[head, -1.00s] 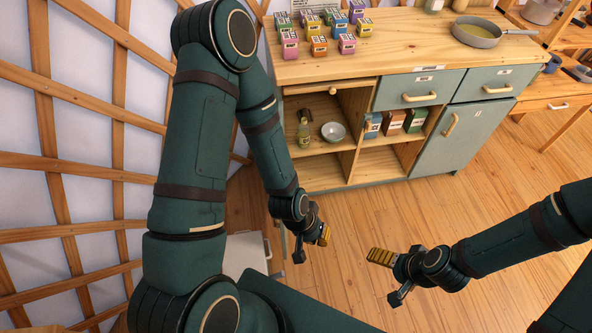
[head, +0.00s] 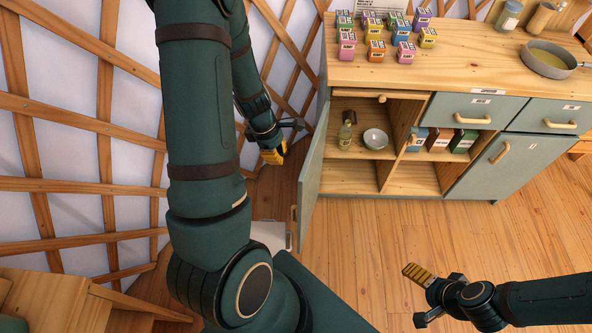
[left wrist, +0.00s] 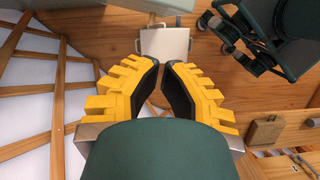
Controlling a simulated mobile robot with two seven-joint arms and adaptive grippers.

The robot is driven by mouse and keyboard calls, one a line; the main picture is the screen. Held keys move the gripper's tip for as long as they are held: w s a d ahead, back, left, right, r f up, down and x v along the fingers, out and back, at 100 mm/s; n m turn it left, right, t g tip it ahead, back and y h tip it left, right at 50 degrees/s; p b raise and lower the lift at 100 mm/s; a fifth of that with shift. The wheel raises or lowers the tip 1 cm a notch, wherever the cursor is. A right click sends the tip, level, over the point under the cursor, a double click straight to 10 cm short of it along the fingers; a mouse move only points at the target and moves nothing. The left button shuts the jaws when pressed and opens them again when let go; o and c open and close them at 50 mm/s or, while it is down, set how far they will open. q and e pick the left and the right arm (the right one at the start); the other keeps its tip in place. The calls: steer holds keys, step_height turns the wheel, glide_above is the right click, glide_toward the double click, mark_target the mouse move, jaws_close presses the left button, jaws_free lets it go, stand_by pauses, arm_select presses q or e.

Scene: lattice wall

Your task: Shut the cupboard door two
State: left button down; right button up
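The left door (head: 311,170) of the low cupboard (head: 400,75) stands wide open, jutting out towards me from the cupboard's left side. I take it as door two; no mark on it is readable.
The lattice wall (head: 90,186) stands close on the left. A pale flat object (head: 268,236) lies on the floor near the door. The right cupboard door (head: 505,166) is shut. A bowl (head: 375,138) and bottle (head: 345,134) stand inside the open compartment. Floor before the cupboard is clear.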

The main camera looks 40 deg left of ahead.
mark_target(301, 177)
arm_select(q)
steer(key=shift+w+d+f+b, duration=0.65)
steer(key=shift+d+f, duration=0.3)
steer(key=shift+f, duration=0.65)
steer(key=shift+w+d+f+b, duration=0.5)
steer(key=shift+d+f+b, duration=0.35)
steer(key=shift+f, duration=0.75)
steer(key=shift+w+d+f+b, duration=0.6)
steer(key=shift+d+f, duration=0.45)
steer(key=shift+f, duration=0.55)
steer(key=shift+d, duration=0.1)
